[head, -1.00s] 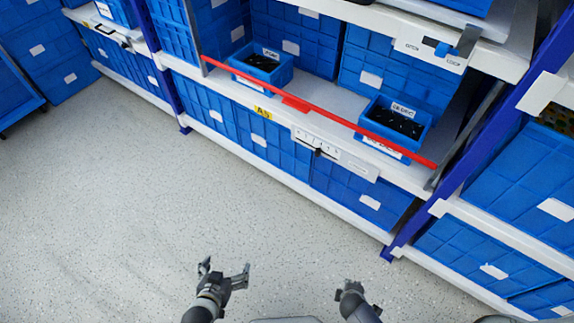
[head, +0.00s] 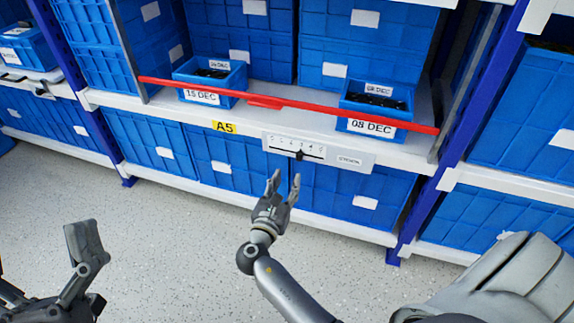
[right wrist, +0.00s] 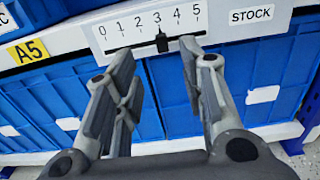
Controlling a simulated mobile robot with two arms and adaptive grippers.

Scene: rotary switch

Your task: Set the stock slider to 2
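The stock slider is a white plate (head: 274,142) on the shelf edge, with a scale from 0 to 5 and a STOCK label (right wrist: 250,15). Its black knob (head: 299,155) stands at about 3 in the right wrist view (right wrist: 161,43). My right gripper (head: 285,180) is open and empty, just below and in front of the plate. In the right wrist view its fingertips (right wrist: 158,52) lie either side of the knob, seemingly short of it. My left gripper (head: 43,252) is at the lower left, partly cut off, fingers apart, far from the slider.
A red bar (head: 330,112) runs across the shelf above the slider, in front of two small blue bins, 15 DEC (head: 222,86) and 08 DEC (head: 375,105). Large blue crates (head: 350,185) fill the level below. The floor (head: 180,240) before the rack is clear.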

